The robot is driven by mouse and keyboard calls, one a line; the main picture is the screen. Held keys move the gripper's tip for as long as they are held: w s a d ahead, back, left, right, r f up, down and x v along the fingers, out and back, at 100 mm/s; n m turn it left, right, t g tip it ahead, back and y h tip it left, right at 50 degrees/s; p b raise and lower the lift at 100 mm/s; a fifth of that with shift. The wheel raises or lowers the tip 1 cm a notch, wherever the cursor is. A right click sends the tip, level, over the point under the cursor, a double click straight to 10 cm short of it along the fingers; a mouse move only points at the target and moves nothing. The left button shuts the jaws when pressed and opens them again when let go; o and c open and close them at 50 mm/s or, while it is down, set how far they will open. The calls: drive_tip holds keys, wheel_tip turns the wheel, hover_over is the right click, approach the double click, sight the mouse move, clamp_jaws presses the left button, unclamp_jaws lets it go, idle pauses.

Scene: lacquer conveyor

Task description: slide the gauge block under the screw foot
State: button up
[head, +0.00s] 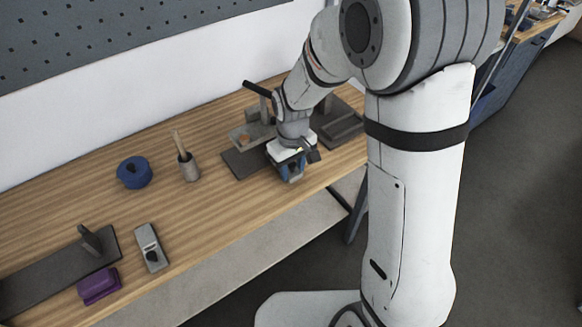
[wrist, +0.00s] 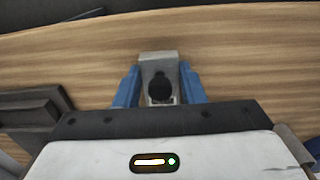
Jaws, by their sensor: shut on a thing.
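My gripper (head: 291,170) is low over the bench near its front edge, in front of the dark fixture. Its blue fingers, also in the wrist view (wrist: 157,88), are shut on a light grey block with a round black knob, which I take for the gauge block (wrist: 158,62). In the head view only a small grey part of it shows between the fingers. The dark fixture (head: 243,162) carries a grey raised part and a black handle. My gripper and arm hide some of it, and I cannot make out the screw foot.
On the wooden bench (head: 60,200) stand a blue round container (head: 134,172) and a grey cup with a stick (head: 189,167). Farther left lie another grey block with a black knob (head: 152,249), a purple block (head: 99,286) and a dark plate with an upright (head: 60,275).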

drive_tip(key=shift+f, duration=0.1)
idle(0.3)
drive_tip(key=o, duration=1.1)
drive_tip(key=shift+o, duration=0.2)
drive_tip(key=shift+r+b, duration=0.3)
drive_tip(key=shift+r, duration=3.65)
